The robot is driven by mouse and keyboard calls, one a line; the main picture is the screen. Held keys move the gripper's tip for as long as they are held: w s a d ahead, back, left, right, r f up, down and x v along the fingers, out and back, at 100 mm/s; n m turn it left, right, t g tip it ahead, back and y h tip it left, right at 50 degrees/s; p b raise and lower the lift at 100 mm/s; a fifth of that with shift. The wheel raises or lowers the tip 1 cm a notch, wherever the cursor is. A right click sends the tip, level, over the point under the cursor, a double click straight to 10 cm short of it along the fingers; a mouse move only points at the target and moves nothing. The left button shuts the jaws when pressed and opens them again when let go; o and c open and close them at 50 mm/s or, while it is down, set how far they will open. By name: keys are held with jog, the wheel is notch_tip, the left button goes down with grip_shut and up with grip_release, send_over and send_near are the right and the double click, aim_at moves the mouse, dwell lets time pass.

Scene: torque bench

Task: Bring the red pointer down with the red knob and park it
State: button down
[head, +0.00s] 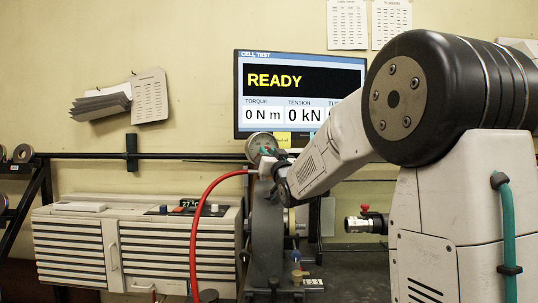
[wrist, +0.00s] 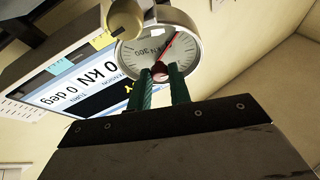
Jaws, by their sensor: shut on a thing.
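The round gauge (wrist: 140,52) has a pale dial marked kN and a metal rim; in the head view the gauge (head: 257,140) stands on top of the grey machine, left of my arm. The red pointer (wrist: 172,43) runs from the dial's centre area up and to the right in the wrist view. The red knob (wrist: 159,70) sits at the near side of the dial. My gripper (wrist: 160,74) has its two teal fingers shut on the knob, one on each side.
A screen (head: 300,80) behind reads READY, with 0 N m and 0 kN. A red hose (head: 199,225) curves left of the grey machine (head: 267,235). A pale cabinet (head: 75,245) stands at the left. A round brass-coloured part (wrist: 125,18) is close beside the gauge.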

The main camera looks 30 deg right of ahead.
jog(key=shift+m+h, duration=0.6)
jog(key=shift+m, duration=0.6)
jog(key=c, duration=1.3)
grip_release()
jog(key=shift+s+a, duration=0.1)
jog(key=v, duration=0.7)
jog(key=shift+s, duration=0.35)
jog(key=shift+a, duration=0.15)
